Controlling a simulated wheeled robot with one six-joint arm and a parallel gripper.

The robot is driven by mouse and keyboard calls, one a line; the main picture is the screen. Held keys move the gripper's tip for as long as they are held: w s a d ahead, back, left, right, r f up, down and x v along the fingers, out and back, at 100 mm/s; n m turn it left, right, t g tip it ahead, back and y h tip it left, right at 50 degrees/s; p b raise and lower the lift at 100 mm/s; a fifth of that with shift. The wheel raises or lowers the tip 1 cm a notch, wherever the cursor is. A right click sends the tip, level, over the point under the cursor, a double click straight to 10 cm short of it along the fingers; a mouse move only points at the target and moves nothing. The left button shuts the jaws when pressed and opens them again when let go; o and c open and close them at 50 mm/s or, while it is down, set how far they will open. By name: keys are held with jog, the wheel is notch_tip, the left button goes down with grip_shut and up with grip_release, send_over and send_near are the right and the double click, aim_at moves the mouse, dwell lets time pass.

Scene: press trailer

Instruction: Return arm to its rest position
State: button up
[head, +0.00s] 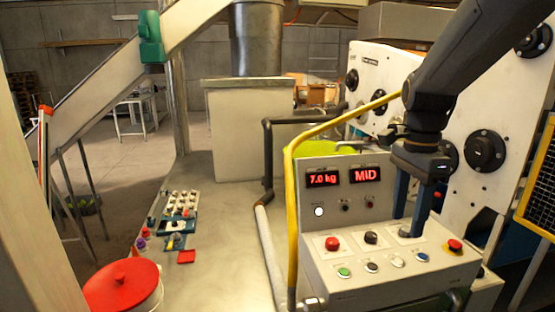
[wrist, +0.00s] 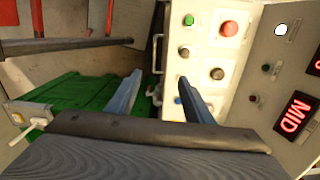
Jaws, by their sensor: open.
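My gripper (head: 409,226) is open and empty, its two blue-grey fingers pointing down over the right part of the control panel (head: 345,268). One fingertip overlaps the button area; whether it touches is unclear. My dark grey arm (head: 465,60) reaches in from the upper right. In the wrist view the two fingers (wrist: 160,76) are spread apart, with nothing between them, at the panel's edge. A red button (head: 332,243), a black button (head: 371,237) and a yellow-collared red button (head: 453,246) sit on the panel. The displays read 7.0 kg (head: 323,179) and MID (head: 366,174).
A yellow pipe (head: 290,200) rises along the panel's left side. A white machine face (head: 375,65) with black knobs stands behind my arm. A red-lidded bucket (head: 122,285) and small coloured parts (head: 178,225) are at left. Green material (wrist: 75,100) lies below the fingers in the wrist view.

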jog(key=s+a+f+n+t, duration=0.2)
jog(key=s+a+f+n, duration=0.2)
jog(key=f+n, duration=0.4)
jog(key=s+a+f+n+t, duration=0.1)
jog(key=s+a+f+n, duration=0.3)
jog(key=n, duration=0.5)
notch_tip(320, 180, down, 13)
jog(key=w+g+b, duration=0.1)
jog(key=b, duration=0.9)
jog(key=shift+w+a+b, duration=0.3)
jog(key=shift+w+b, duration=0.1)
